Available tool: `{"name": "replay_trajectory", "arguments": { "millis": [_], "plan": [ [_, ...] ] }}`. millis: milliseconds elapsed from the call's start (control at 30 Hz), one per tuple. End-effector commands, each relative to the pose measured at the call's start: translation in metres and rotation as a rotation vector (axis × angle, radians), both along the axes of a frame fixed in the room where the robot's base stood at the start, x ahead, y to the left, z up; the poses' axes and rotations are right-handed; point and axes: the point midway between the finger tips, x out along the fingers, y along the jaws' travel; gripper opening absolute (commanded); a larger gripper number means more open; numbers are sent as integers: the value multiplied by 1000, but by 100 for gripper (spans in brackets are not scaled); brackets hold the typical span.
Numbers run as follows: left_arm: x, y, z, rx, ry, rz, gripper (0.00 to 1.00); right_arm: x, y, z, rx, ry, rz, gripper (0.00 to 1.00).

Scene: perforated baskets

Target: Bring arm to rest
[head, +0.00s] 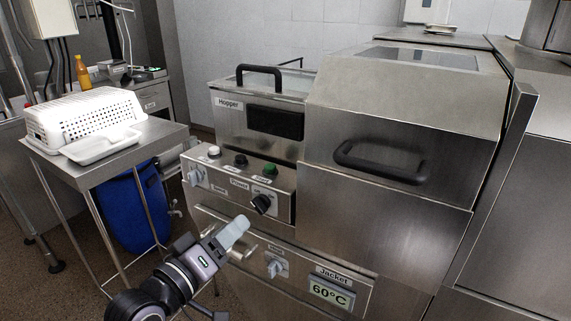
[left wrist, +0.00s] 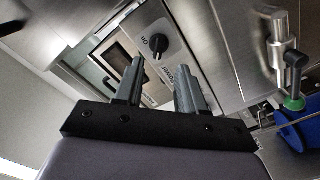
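My left gripper (head: 235,232) is in front of the steel machine's lower front, below and left of the black Power knob (head: 261,204). In the left wrist view my left gripper (left wrist: 158,88) shows two grey fingers apart, with nothing held between them. The Power knob (left wrist: 157,52) shows beyond the fingertips in that view. My left arm (head: 165,285) reaches up from the bottom of the head view. My right gripper is in neither view.
A control panel (head: 222,188) sits under the Hopper (head: 228,128). The Jacket display (head: 330,293) reads 60°C. A steel side table (head: 165,140) at left bears a white perforated basket (head: 85,112) and a white tray (head: 100,146). A blue drum (head: 140,210) stands beneath.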

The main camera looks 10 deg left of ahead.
Motion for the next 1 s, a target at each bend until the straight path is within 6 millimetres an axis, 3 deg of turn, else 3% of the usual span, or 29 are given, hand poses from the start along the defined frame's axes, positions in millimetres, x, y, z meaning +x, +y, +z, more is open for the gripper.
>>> {"name": "replay_trajectory", "arguments": {
  "millis": [133,233,400,500,600,700,1000],
  "plan": [
    [-11,4,-46,106,61,23,39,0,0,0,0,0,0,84],
    [-34,8,-104,264,134,36,39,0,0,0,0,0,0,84],
    [-96,16,-202,580,264,-3,39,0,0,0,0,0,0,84],
    [-133,18,-243,730,318,-50,39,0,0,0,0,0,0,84],
    [-161,20,-267,832,350,-93,39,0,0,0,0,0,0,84],
    [-177,20,-280,886,365,-120,39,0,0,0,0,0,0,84],
    [-179,20,-282,897,368,-124,39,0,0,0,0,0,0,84]
  ]
}}
